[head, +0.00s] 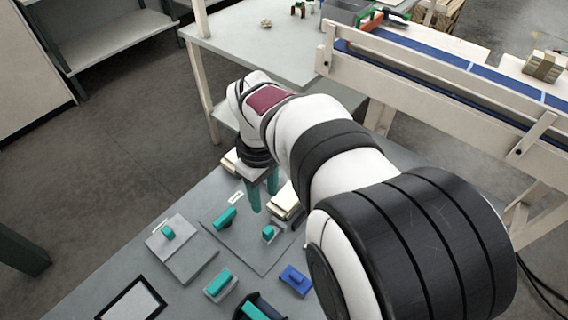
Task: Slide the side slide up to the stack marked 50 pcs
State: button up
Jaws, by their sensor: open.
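My gripper (264,192) points down over the grey table with its two teal fingers apart and nothing seen between them. A cream stack (285,202) lies just right of the fingers, partly hidden by my arm. Another cream stack (230,160) shows behind and left of the gripper. I cannot read a 50 pcs mark on either. Several teal-handled pieces lie nearer the camera: a teal block (225,218) by a small white label, a grey block with a teal knob (268,233), and a grey plate with a teal knob (168,233). I cannot tell which is the side slide.
A blue block (295,279), another teal-topped piece (218,284) and a black-framed white panel (133,302) lie near the front. A conveyor (430,75) stands at the upper right, and another table (250,45) behind. My arm hides the table's right side.

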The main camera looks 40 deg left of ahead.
aim_at(268, 229)
jog(key=shift+o, duration=0.8)
jog(key=shift+n, duration=0.8)
notch_tip(268, 229, down, 16)
jog(key=n, duration=1.6)
jog(key=shift+r, duration=0.2)
grip_shut()
